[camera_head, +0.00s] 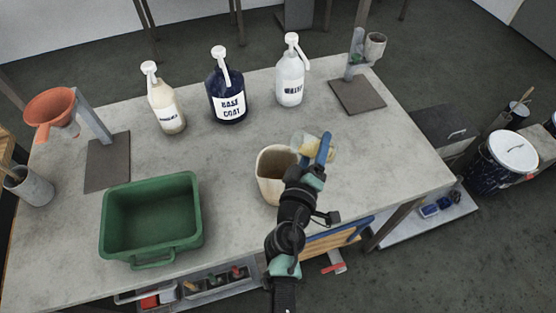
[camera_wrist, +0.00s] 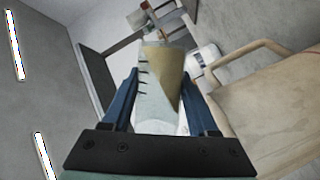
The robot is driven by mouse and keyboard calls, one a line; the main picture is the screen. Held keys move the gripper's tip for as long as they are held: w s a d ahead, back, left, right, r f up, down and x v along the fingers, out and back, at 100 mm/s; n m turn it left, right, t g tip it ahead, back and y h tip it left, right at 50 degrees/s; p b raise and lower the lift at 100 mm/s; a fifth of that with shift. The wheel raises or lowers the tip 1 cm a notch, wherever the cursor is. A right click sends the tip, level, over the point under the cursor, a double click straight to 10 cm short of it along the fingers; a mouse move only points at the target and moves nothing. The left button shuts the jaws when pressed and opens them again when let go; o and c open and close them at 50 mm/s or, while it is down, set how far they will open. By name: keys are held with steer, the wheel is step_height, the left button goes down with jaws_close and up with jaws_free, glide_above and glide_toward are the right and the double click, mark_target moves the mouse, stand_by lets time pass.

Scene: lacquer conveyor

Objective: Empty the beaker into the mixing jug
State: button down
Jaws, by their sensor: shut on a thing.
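My gripper (camera_head: 322,150) is shut on a clear beaker (camera_head: 308,144) with dark graduation marks, held in the air above the table just right of the mixing jug's rim. In the wrist view the beaker (camera_wrist: 160,95) sits between the blue fingers and holds some yellowish-tan contents lying along one side. The beaker looks tilted. The mixing jug (camera_head: 268,180) is beige and stands upright on the table, partly hidden by my arm. In the wrist view the jug (camera_wrist: 270,110) fills the right side, beside the beaker. I cannot tell whether anything is flowing.
A green bin (camera_head: 150,258) stands front left on the grey table (camera_head: 390,180). Three pump bottles (camera_head: 166,108) (camera_head: 227,90) (camera_head: 291,75) line the back. An orange funnel (camera_head: 50,105) on a stand is at left, another stand (camera_head: 357,95) at back right. The table's right side is clear.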

steer(key=shift+r+n+t+h+b, duration=0.4)
steer(key=shift+r+n+t+b, duration=0.3)
steer(key=shift+n, duration=0.5)
stand_by(0.6)
steer(key=shift+a+r+n+b, duration=0.4)
steer(key=shift+a+n+b, duration=0.15)
steer(key=shift+a+n, duration=0.2)
stand_by(0.6)
steer(key=shift+s+a+f+n+t+b, duration=0.1)
steer(key=shift+f+n+t+b, duration=0.25)
steer(key=shift+b, duration=0.6)
steer(key=shift+a+n+t+b, duration=0.15)
steer(key=shift+n+b, duration=0.35)
steer(key=shift+b, duration=0.4)
steer(key=shift+r+n+b, duration=0.3)
steer(key=shift+n+b, duration=0.1)
steer(key=shift+n, duration=0.1)
